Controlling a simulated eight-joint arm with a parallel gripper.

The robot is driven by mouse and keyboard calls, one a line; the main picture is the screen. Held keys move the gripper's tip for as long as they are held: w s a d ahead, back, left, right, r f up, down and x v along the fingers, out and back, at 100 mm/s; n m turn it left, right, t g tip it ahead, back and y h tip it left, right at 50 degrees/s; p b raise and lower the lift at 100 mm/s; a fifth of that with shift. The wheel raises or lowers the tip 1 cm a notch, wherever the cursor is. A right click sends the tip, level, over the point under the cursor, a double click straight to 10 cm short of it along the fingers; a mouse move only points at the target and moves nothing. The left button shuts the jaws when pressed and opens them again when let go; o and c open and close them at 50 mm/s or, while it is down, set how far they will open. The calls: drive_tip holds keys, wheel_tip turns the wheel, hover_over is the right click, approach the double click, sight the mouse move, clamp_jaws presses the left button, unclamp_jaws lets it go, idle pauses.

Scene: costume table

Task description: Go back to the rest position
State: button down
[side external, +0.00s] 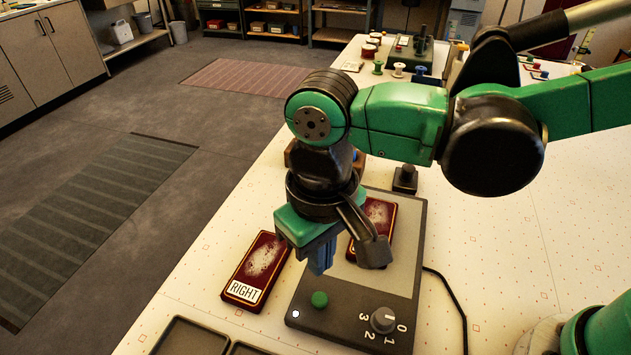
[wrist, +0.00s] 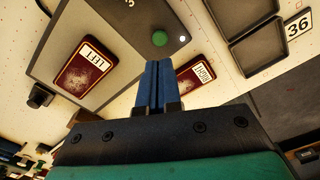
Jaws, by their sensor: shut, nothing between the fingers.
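My gripper (side external: 321,257) is shut and empty, with its blue fingers pointing down above the left part of a grey control panel (side external: 405,285). The closed fingers also show in the wrist view (wrist: 155,66). A dark red box labelled RIGHT (side external: 257,266) lies on the table just left of the panel. A second red box (side external: 378,217) lies on the panel, partly hidden by my wrist; its label reads LEFT in the wrist view (wrist: 86,68). The panel has a green button (side external: 320,299) and a dial (side external: 383,320) with numbers around it.
Dark trays (side external: 190,338) sit at the table's near edge; the wrist view shows a card marked 36 (wrist: 298,27) beside them. A small black knob (side external: 405,179) stands behind the panel. Spools (side external: 398,69) stand at the far end. A black cable (side external: 450,290) runs right of the panel.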

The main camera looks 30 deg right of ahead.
drive_tip(key=w+d+r+m+t, duration=0.1)
drive_tip(key=d+t, duration=0.2)
drive_tip(key=d, duration=0.8)
drive_tip(key=w+d+r+m+t, duration=0.1)
drive_tip(key=d+t, duration=0.3)
drive_tip(key=d, duration=0.7)
drive_tip(key=shift+w+r+m, duration=0.4)
drive_tip(key=shift+r+m, duration=0.1)
drive_tip(key=shift+r, duration=0.05)
